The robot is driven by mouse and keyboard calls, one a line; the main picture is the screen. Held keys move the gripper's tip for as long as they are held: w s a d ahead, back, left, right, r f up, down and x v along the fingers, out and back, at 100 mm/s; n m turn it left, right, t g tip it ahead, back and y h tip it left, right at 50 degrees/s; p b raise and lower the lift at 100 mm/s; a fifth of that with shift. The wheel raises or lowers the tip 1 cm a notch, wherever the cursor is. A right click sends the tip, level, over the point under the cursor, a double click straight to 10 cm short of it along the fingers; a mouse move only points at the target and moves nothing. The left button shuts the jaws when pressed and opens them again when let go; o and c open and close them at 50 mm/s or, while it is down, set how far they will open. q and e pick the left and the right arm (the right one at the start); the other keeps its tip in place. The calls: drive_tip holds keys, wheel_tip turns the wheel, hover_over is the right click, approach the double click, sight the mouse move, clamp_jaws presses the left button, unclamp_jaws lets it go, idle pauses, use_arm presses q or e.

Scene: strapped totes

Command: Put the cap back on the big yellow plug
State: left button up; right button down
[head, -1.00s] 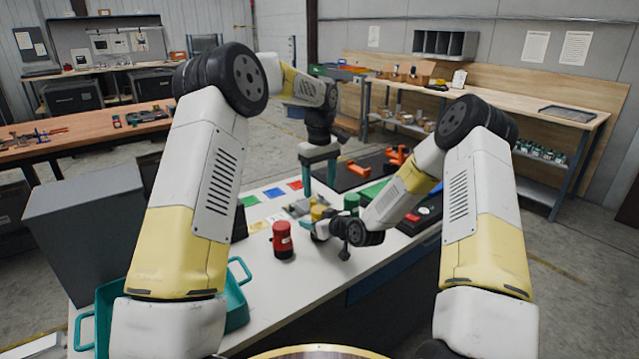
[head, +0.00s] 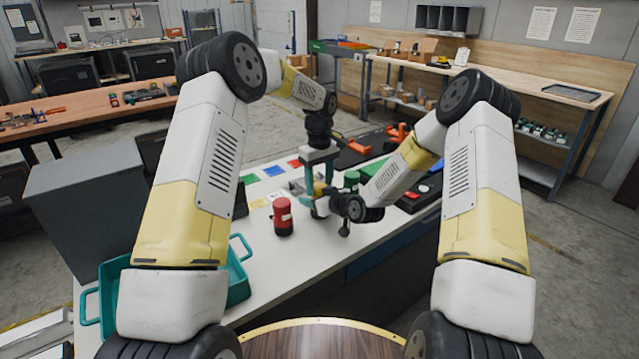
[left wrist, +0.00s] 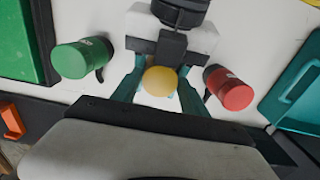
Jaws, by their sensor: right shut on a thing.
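A round yellow thing, apparently the top of the big yellow plug (left wrist: 160,81), shows in the left wrist view. In the head view only a small yellow patch (head: 319,188) of it shows. My left gripper (head: 319,178) points down over it with its teal fingers on either side, apparently open; a narrow gap shows beside each finger (left wrist: 160,88). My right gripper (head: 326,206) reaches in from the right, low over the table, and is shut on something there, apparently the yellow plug. Its fingertips are mostly hidden. I cannot make out a separate cap.
A red plug (head: 282,217) stands left of the grippers, a green one (head: 351,180) right of them. Coloured squares (head: 273,170) lie behind. A teal tote (head: 239,280) and a grey box (head: 88,200) are at left. The white table's front (head: 290,255) is clear.

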use_arm(q)
clamp_jaws()
drive_tip(key=m, duration=0.6)
drive_tip(key=shift+m, duration=0.3)
drive_tip(key=shift+o, duration=2.4)
unclamp_jaws()
drive_tip(key=shift+r, duration=0.1)
drive_tip(key=shift+r, duration=2.15)
drive_tip(key=shift+c, duration=0.3)
